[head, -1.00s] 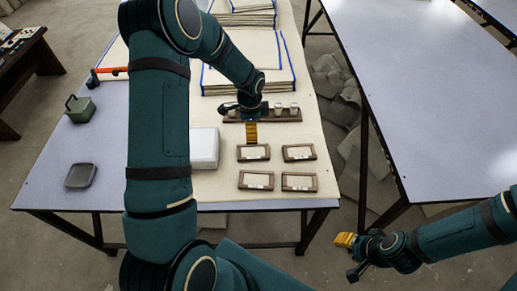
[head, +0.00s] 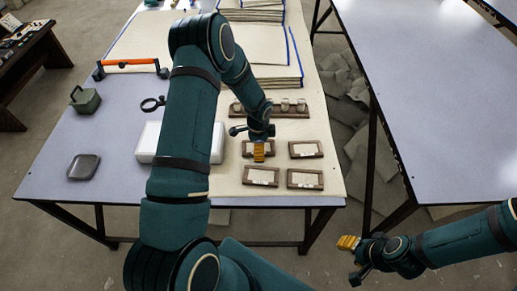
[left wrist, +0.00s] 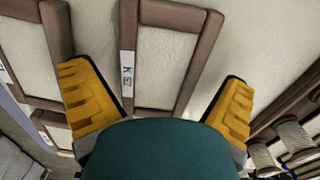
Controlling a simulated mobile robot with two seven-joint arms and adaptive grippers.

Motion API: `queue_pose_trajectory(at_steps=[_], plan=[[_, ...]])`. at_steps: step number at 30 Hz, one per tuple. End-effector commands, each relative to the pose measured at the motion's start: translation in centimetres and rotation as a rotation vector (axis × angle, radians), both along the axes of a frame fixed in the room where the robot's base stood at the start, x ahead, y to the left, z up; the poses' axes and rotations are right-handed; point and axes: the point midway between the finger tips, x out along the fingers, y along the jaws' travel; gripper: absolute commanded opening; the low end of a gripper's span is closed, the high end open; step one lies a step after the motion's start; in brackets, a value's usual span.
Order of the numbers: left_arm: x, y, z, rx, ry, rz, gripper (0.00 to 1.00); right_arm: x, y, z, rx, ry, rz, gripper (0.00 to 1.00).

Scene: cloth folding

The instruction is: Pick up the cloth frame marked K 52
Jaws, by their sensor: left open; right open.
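Several small brown-framed cloth pieces lie near the front of the table. The left one in the back row, a cloth frame (head: 247,147), is partly hidden under my left gripper (head: 259,152). In the left wrist view one cloth frame (left wrist: 165,65) lies between the two yellow fingers of the left gripper (left wrist: 156,77). Its white side label shows a K and small sideways digits that look like 52. The left gripper is open and empty above it; contact is not clear. My right gripper (head: 347,243) is open and empty, off the table at the lower right.
Other frames lie close by: right (head: 305,149), front (head: 261,177) and front right (head: 304,180). A rack of spools (head: 290,109) stands just behind. A white box (head: 150,143) is to the left. Stacked blue-edged cloths (head: 280,72) lie farther back.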

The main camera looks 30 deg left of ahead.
Motion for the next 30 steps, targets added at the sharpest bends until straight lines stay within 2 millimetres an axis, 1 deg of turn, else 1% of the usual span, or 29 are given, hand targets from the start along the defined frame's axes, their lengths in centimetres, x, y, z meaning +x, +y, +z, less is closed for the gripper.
queue_pose_trajectory(at_steps=[5, 6, 8, 9, 11, 12, 19, 22, 26, 30], plan=[[0.0, 0.0, -0.1, 0.001, -0.001, 0.0, 1.0, 0.0, 0.0, 0.0, 0.0, -0.001, 0.0, 0.47], [0.0, 0.0, -0.1, 0.001, -0.001, 0.0, 0.96, 0.0, 0.0, 0.0, 0.0, -0.001, 0.0, 0.47], [0.0, 0.0, -0.1, 0.001, -0.001, 0.0, 0.75, 0.0, 0.0, 0.0, 0.0, -0.001, 0.0, 0.47], [0.0, 0.0, -0.1, 0.001, -0.001, 0.0, 0.61, 0.0, 0.0, 0.0, 0.0, -0.001, 0.0, 0.47], [0.0, 0.0, 0.0, 0.001, -0.001, 0.0, 0.4, 0.0, 0.0, 0.0, 0.0, -0.001, 0.0, 0.47], [0.0, 0.0, 0.0, 0.001, -0.001, 0.0, 0.35, 0.0, 0.0, 0.0, 0.0, -0.001, 0.0, 0.47], [0.0, 0.0, 0.0, 0.0, 0.0, 0.0, 0.35, 0.0, 0.0, 0.0, 0.0, -0.001, 0.0, 0.47], [0.1, 0.0, 0.5, 0.0, -0.002, 0.0, 0.34, 0.0, 0.0, 0.1, 0.0, -0.001, 0.0, 0.47], [0.1, 0.0, 2.3, 0.0, -0.002, 0.0, 0.34, 0.0, 0.0, 0.5, 0.0, 0.001, 0.0, 0.47], [0.1, 0.0, 5.2, 0.001, -0.004, 0.0, 0.34, 0.0, 0.0, 1.1, 0.0, 0.001, -0.001, 0.47]])
